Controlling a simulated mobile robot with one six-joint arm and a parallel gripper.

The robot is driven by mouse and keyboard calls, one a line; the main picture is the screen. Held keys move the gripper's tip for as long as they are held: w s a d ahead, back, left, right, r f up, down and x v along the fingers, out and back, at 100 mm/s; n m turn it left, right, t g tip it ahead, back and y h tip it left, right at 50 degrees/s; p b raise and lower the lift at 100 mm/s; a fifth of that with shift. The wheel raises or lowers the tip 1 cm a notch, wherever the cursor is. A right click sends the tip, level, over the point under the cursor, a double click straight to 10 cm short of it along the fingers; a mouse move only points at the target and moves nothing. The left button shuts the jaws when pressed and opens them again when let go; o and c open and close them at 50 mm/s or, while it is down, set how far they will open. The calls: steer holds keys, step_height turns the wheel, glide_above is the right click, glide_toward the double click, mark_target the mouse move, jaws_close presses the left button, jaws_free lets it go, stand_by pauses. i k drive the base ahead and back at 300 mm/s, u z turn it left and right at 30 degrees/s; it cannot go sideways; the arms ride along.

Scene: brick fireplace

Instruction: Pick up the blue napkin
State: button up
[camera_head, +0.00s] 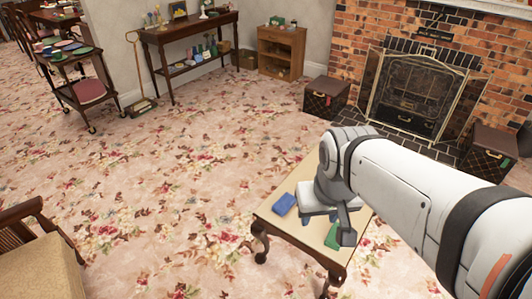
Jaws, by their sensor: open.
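The blue napkin (284,204), a small folded-looking dark blue piece, lies on the left part of a small light-topped wooden table (271,215). My arm covers the table's right side.
A green item (332,236) lies on the table by my gripper's finger. A brick fireplace (345,45) with a screen (420,90) and two brown trunks (326,97) stands behind. An armchair (40,262) is at lower left. The carpet between is clear.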

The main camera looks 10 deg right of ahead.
mark_target(287, 202)
steer(key=u, duration=0.7)
steer(key=i, duration=1.3)
steer(key=z, duration=1)
